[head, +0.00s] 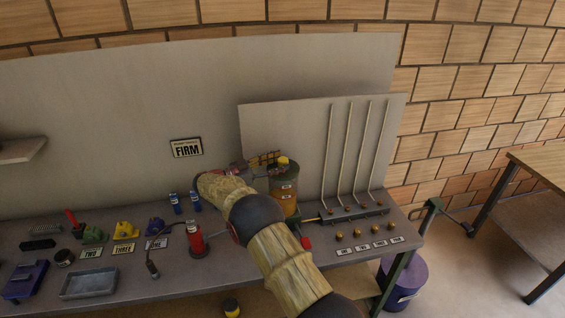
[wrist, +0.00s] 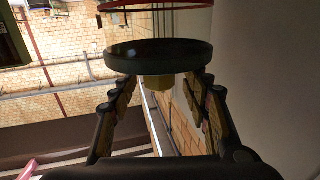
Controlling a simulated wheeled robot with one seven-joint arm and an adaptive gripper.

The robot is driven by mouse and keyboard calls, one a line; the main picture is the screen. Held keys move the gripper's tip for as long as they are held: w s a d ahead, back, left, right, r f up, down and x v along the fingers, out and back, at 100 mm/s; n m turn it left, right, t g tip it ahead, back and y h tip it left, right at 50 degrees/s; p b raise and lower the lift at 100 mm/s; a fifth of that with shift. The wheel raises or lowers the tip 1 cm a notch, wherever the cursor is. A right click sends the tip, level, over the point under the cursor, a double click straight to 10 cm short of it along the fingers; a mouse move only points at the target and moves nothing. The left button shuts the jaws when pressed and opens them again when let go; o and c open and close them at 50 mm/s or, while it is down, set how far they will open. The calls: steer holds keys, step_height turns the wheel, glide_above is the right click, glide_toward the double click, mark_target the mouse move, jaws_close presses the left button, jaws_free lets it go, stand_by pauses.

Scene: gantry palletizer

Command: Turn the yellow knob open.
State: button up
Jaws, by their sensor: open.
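The yellow knob (head: 284,161) sits on top of a canister (head: 285,200) with a dark green lid and a yellowish lower body, at the back of the bench. In the wrist view the yellow knob (wrist: 157,82) sticks out from the round dark lid (wrist: 158,56). My gripper (head: 267,161) is beside the knob in the head view, at lid height. In the wrist view my gripper (wrist: 166,84) is open, with one finger on each side of the knob and visible gaps. My arm covers part of the bench in front of the canister.
Right of the canister, several thin pipes (head: 351,150) rise from a dark manifold (head: 354,216); several brass knobs (head: 370,233) and labels lie in front. A red cylinder (head: 195,240) and blue bottles (head: 176,204) stand left of my arm. A panel stands behind.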

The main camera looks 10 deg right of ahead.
steer(key=v, duration=1)
